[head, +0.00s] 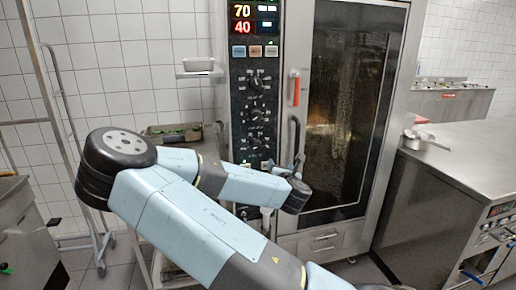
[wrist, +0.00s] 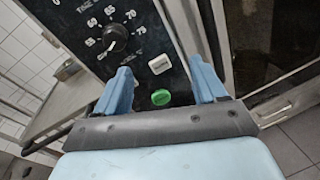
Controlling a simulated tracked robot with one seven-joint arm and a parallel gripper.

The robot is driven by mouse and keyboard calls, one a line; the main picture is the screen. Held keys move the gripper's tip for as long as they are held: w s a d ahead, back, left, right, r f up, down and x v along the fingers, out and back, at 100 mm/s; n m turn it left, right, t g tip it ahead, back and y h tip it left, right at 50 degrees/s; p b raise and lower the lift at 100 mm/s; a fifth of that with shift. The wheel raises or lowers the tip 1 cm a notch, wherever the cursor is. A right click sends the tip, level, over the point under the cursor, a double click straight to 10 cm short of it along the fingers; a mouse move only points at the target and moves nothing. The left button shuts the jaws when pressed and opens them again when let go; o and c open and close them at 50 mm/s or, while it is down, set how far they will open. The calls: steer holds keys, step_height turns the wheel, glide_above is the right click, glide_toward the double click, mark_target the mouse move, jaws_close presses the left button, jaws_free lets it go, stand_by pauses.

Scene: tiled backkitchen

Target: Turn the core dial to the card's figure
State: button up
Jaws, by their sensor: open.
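The oven's black control panel (head: 254,60) has several dials in a column and lit figures, a yellow 70 above a red 40. In the wrist view a black dial (wrist: 115,37) with white figures such as 55, 60, 65, 70 and 75 around it is at upper left. I cannot clearly read its pointer. In the head view the lowest clear dial (head: 257,142) is just above my arm. My gripper (wrist: 162,86) is open, with two blue fingers apart and nothing between them. I cannot make out a card.
A white switch (wrist: 159,64) and a green button (wrist: 161,97) are on the panel below the dial. The oven door (head: 340,110) has a red-marked handle (head: 295,90) beside the panel. A steel counter (head: 465,155) stands at right, and a trolley (wrist: 75,105) at left.

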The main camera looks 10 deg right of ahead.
mark_target(257, 146)
steer(key=a+r+n+t+y, duration=0.1)
steer(key=a+r+n+y, duration=0.2)
steer(key=a+n, duration=0.2)
steer(key=w, duration=1.4)
steer(key=shift+w+a+f, duration=0.1)
steer(key=shift+f, duration=0.1)
steer(key=shift+c, duration=0.3)
steer(key=c, duration=0.9)
